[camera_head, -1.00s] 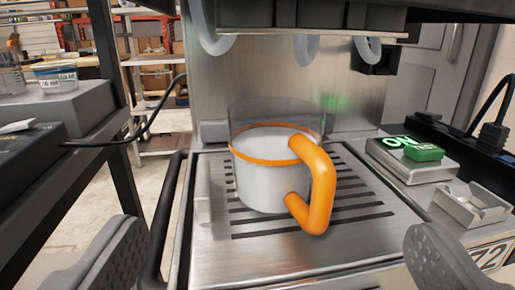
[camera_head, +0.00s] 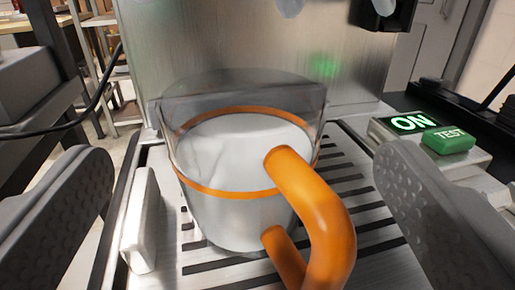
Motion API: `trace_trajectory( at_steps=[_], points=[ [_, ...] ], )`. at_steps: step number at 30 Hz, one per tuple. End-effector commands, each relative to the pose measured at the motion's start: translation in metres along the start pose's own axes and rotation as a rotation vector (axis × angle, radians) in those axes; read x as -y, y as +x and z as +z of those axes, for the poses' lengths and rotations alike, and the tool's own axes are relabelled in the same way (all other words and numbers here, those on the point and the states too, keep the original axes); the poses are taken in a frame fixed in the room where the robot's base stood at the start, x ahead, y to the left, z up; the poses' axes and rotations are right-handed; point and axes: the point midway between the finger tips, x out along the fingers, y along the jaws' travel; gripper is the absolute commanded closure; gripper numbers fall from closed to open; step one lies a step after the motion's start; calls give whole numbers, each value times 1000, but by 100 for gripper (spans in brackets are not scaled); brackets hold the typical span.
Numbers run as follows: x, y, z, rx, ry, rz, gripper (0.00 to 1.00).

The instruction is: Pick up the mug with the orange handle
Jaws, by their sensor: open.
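The mug (camera_head: 225,205) has a clear upper wall, a grey-white lower part, an orange ring and a thick orange handle (camera_head: 318,215). It stands upright on the slotted metal drip tray (camera_head: 355,185) of the dispenser. The handle points toward me and to the right. My gripper (camera_head: 240,190) is open, with one grey padded finger at the left and one at the right of the picture. The mug lies between them in the picture, and neither finger appears to touch it. The lower end of the handle is cut off by the bottom edge.
A metal back panel (camera_head: 240,45) rises behind the mug, with nozzles above. A small upright metal piece (camera_head: 141,220) stands left of the mug. A lit ON display (camera_head: 412,122) and green TEST button (camera_head: 448,139) sit at the right. A black cable hangs at the left.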

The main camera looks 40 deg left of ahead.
Motion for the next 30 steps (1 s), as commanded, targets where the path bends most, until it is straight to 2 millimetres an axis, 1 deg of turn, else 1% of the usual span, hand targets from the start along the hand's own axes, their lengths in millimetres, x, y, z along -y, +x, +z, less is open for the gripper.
trace_trajectory(
  at_steps=[3, 9, 13, 20, 21, 23, 24, 26, 27, 28, 29, 30],
  points=[
    [2, 13, -1, -2, -1, -3, 11],
    [1, 29, 0, 1, -1, -2, 11],
    [1, 33, 0, 2, 1, -2, 11],
    [0, 34, 0, 2, 1, -1, 11],
    [0, 34, 0, 2, 1, -1, 16],
    [0, 34, 0, 2, 1, -1, 33],
    [0, 34, 0, 1, 1, -1, 44],
    [0, 34, 0, 1, 1, -1, 61],
    [0, 34, 0, 1, 1, -1, 66],
    [0, 33, -1, 1, 1, -1, 66],
    [0, 33, -1, 1, 1, -1, 70],
    [0, 33, -1, 1, 1, -1, 70]
  ],
)
